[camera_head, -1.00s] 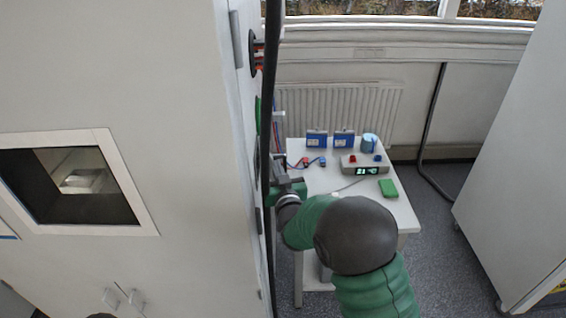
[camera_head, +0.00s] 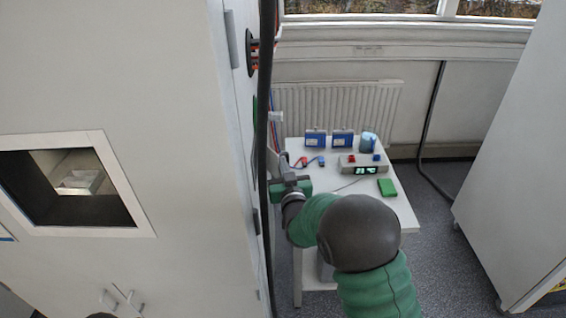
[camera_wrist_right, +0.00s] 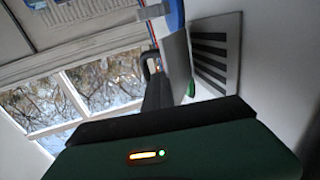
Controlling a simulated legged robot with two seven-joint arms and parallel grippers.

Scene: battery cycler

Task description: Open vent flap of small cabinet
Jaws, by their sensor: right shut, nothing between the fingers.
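The tall white cabinet (camera_head: 110,80) fills the left of the head view, and its side face is seen at a steep angle. In the right wrist view, a dark-slotted vent (camera_wrist_right: 214,52) is on a pale face, with a plain grey panel (camera_wrist_right: 179,62) standing at an angle beside it, which looks like the flap. The flap cannot be made out in the head view. My right gripper (camera_head: 284,158) is shut and empty, beside the cabinet's side face. Its dark fingers (camera_wrist_right: 156,78) are close to the panel; contact cannot be told. My left gripper is not in view.
A black cable (camera_head: 264,90) runs down the cabinet's side. Another white cabinet (camera_head: 515,170) stands at the right.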

